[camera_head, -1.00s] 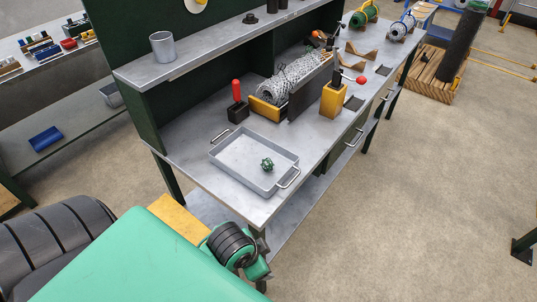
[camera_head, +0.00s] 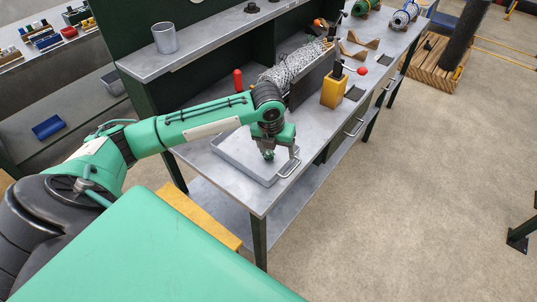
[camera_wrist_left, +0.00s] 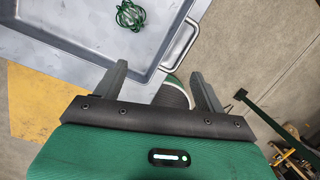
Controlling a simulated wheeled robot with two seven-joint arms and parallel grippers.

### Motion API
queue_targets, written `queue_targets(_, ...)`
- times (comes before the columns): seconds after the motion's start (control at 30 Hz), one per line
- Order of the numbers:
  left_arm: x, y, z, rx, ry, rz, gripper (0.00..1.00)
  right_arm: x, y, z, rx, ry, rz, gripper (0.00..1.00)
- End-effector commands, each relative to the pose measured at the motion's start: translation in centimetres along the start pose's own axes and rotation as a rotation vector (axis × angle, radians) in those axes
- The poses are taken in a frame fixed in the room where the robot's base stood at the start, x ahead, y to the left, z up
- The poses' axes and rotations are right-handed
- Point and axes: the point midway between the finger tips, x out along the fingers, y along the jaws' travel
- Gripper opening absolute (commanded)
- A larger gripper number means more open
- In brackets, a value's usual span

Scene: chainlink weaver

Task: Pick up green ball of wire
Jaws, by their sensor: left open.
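The green ball of wire (camera_head: 268,154) lies in the grey metal tray (camera_head: 232,163) on the workbench, partly hidden behind my left gripper. My left gripper (camera_head: 280,154) hangs over the right part of the tray, fingers pointing down, close to the ball in the picture. In the left wrist view the ball (camera_wrist_left: 130,15) is near the top edge, inside the corner of the tray (camera_wrist_left: 98,54). The fingers of my left gripper (camera_wrist_left: 160,76) are spread apart with the ball beyond them, not between them. My right gripper is not seen.
The tray's handle (camera_head: 289,168) is just beside the gripper. A yellow block (camera_head: 334,91), a red-handled tool (camera_head: 238,80) and a wire mesh roll (camera_head: 295,66) stand farther back on the bench. A shelf with a grey cup (camera_head: 165,38) overhangs the left.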

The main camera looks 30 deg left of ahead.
Motion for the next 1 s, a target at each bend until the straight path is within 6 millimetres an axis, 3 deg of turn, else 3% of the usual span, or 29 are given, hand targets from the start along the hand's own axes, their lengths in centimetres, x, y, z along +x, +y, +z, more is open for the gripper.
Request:
queue_targets(0.03, -1.1, 1.2, 1.4, 0.051, -0.004, 0.018, 0.72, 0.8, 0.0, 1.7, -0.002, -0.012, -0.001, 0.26)
queue_targets(0.13, -2.5, 3.0, 3.0, 0.148, 0.006, 0.036, 0.72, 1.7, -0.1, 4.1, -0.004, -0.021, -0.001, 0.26)
queue_targets(0.37, -3.4, 4.7, 4.4, 0.245, 0.021, 0.047, 0.72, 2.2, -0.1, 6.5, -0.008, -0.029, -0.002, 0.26)
queue_targets(0.7, 2.6, 5.0, 4.4, 0.246, 0.022, 0.046, 0.72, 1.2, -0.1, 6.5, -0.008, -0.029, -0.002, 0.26)
queue_targets(1.0, 5.2, 5.1, 4.4, 0.248, 0.02, 0.047, 0.72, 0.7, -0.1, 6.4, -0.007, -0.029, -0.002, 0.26)
